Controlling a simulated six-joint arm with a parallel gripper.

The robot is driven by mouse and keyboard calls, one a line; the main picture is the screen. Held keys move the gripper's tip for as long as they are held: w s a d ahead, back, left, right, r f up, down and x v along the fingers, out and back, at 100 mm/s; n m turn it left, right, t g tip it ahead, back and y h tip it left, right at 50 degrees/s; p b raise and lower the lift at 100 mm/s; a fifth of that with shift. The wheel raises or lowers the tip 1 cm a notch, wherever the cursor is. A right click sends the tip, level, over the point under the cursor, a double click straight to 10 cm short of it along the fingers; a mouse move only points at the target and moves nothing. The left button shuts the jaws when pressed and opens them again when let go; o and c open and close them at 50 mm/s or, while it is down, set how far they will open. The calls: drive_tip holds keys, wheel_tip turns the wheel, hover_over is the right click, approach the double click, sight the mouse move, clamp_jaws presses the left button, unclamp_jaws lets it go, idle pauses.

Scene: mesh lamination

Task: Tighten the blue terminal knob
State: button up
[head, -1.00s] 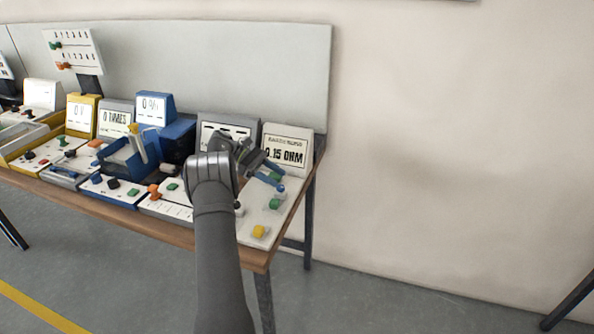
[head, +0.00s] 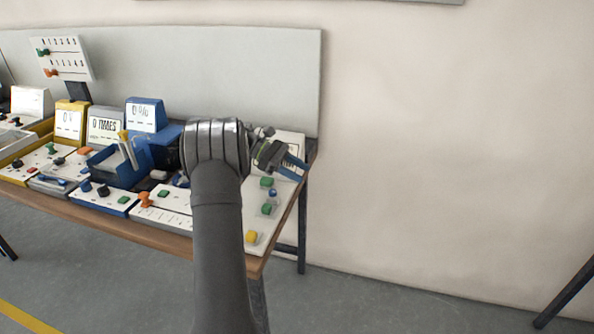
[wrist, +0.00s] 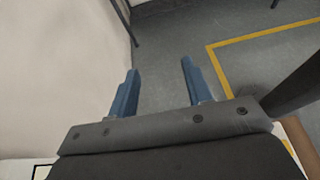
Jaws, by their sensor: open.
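A small blue knob (head: 273,193) stands on the white panel (head: 262,222) at the table's right end, between two green knobs (head: 266,182) (head: 268,209). My gripper (head: 299,168) is open and empty, above and to the right of the blue knob, apart from it. Its blue fingers stand spread in the wrist view (wrist: 160,82), with only floor and wall between and beyond them. The blue knob does not show in the wrist view. My gripper and arm hide most of the display behind the panel.
A yellow knob (head: 251,237) sits at the panel's near end. To the left are an orange knob (head: 146,200), a blue bin (head: 118,168) and several other displays and stations. A grey board (head: 230,70) stands behind the table. Right of the table is open floor.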

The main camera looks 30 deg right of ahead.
drive_tip(key=shift+d, duration=0.1)
drive_tip(key=shift+c, duration=0.3)
drive_tip(key=w+d+f+t+h, duration=0.1)
drive_tip(key=w+d+f+t, duration=0.4)
drive_tip(key=d+t, duration=0.3)
drive_tip(key=w+d+f+t+h, duration=0.1)
drive_tip(key=w+d+f+t, duration=0.5)
drive_tip(key=d, duration=0.5)
drive_tip(key=t+y, duration=1)
drive_tip(key=y, duration=1.3)
approach(273, 193)
drive_tip(key=x, duration=1.2)
drive_tip(key=shift+w+f, duration=0.2)
drive_tip(key=shift+w, duration=0.35)
drive_tip(key=shift+c, duration=0.2)
